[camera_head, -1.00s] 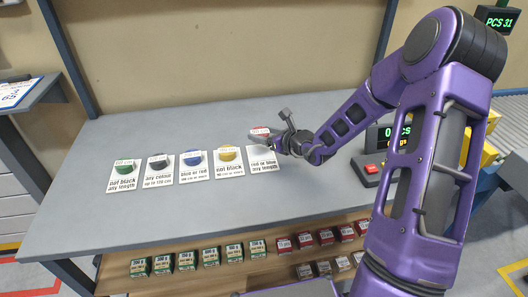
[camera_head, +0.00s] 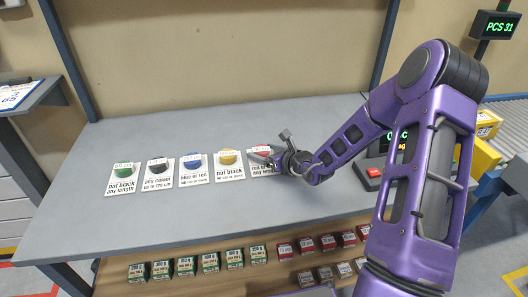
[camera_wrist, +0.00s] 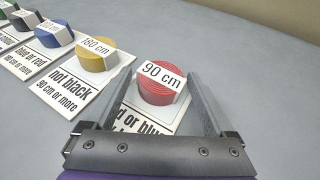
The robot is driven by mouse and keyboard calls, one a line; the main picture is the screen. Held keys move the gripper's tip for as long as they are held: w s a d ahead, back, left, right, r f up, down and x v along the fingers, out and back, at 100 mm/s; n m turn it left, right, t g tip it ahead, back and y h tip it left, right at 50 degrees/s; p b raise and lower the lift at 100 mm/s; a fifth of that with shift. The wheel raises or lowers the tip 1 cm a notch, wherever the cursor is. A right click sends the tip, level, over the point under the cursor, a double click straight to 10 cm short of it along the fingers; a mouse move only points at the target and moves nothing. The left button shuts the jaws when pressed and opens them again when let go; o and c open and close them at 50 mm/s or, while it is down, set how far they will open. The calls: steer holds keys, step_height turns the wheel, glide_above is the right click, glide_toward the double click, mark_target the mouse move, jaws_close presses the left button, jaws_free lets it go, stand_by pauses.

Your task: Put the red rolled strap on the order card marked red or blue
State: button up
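The red rolled strap (camera_wrist: 160,82), labelled 90 cm, lies flat on the order card marked red or blue, any length (camera_wrist: 150,118). In the head view the red strap (camera_head: 262,149) sits on the upper part of that card (camera_head: 262,169), partly hidden by my gripper. My gripper (camera_wrist: 161,76) is open, with one finger on each side of the strap. The fingers look clear of the strap, but its lower sides are partly hidden. In the head view my gripper (camera_head: 268,158) is low over the card's right side.
Other cards hold a yellow roll (camera_head: 228,157), a blue roll (camera_head: 192,159), a black roll (camera_head: 158,164) and a green roll (camera_head: 123,168) in a row to the left. A red button box (camera_head: 373,173) stands to the right. The back of the table is clear.

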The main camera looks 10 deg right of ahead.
steer(key=shift+o, duration=0.3)
steer(key=shift+r, duration=0.1)
steer(key=shift+r, duration=0.2)
steer(key=p+v, duration=0.2)
steer(key=v, duration=1)
steer(key=shift+s+f, duration=0.1)
steer(key=shift+f, duration=0.1)
